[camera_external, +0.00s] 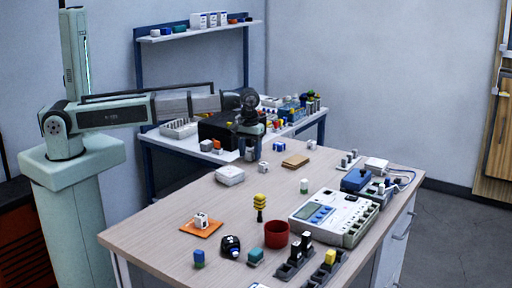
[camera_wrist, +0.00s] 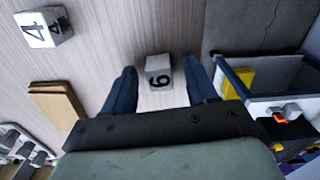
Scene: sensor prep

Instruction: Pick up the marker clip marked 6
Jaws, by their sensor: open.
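The marker clip marked 6 (camera_wrist: 159,72) is a small pale block with a dark 6 on its near face. In the wrist view it sits on the wood-grain table between the two blue fingers of my gripper (camera_wrist: 161,82), with a gap on each side. My gripper is open and empty. I cannot tell how far above the clip the fingertips are. A clip marked 4 (camera_wrist: 42,28) lies to the upper left in the wrist view.
A brown board (camera_wrist: 55,104) lies left of the clip in the wrist view.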

